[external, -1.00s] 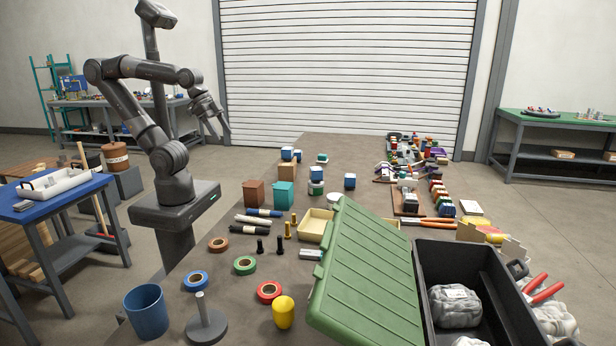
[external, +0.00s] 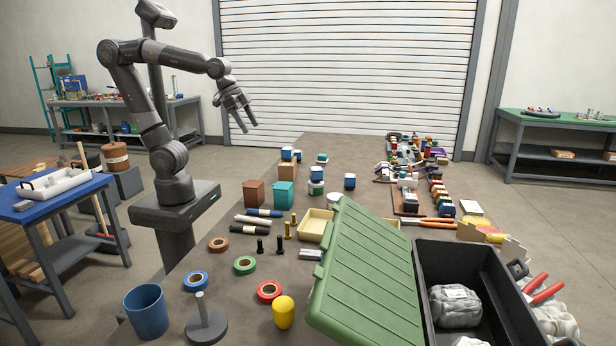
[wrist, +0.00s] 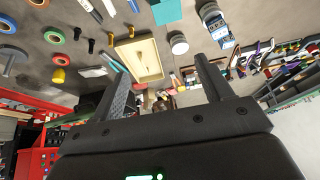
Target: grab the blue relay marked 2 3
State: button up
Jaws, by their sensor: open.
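Several small blue-and-white blocks that look like relays stand on the long table in the external view. Two are at the wooden block, a blue one (external: 287,153) beside another (external: 298,155). Others are a low one (external: 322,158), one on a white-and-green piece (external: 316,173), and one to the right (external: 350,181). No 2 3 marking is legible, so I cannot tell which is the named relay. A blue block with a pale printed face (wrist: 222,33) shows in the wrist view. My gripper (external: 250,128) is open and empty, high above the table's left side, apart from all of them.
A teal box (external: 284,195) and a brown box (external: 254,193) stand near the blocks. A yellow tray (external: 313,226), tape rolls and bolts lie closer. The green lid (external: 368,280) of a black case rises at the front. Tools and parts crowd the right side.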

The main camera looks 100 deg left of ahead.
jog(key=w+a+f, duration=0.1)
jog(key=w+a, duration=0.4)
jog(key=w, duration=0.7)
jog(key=g, duration=0.1)
send_near(350, 176)
jog(key=shift+n, duration=0.4)
jog(key=x, duration=0.4)
jog(key=a+x, duration=0.1)
jog(key=x, duration=0.1)
jog(key=shift+w+r, duration=0.1)
jog(key=shift+w, duration=0.05)
jog(key=shift+d+x, duration=0.15)
jog(key=shift+x, duration=1.45)
jog(key=shift+d+x, duration=0.15)
jog(key=shift+x, duration=1.4)
jog(key=c, duration=1.1)
jog(key=shift+c, duration=0.2)
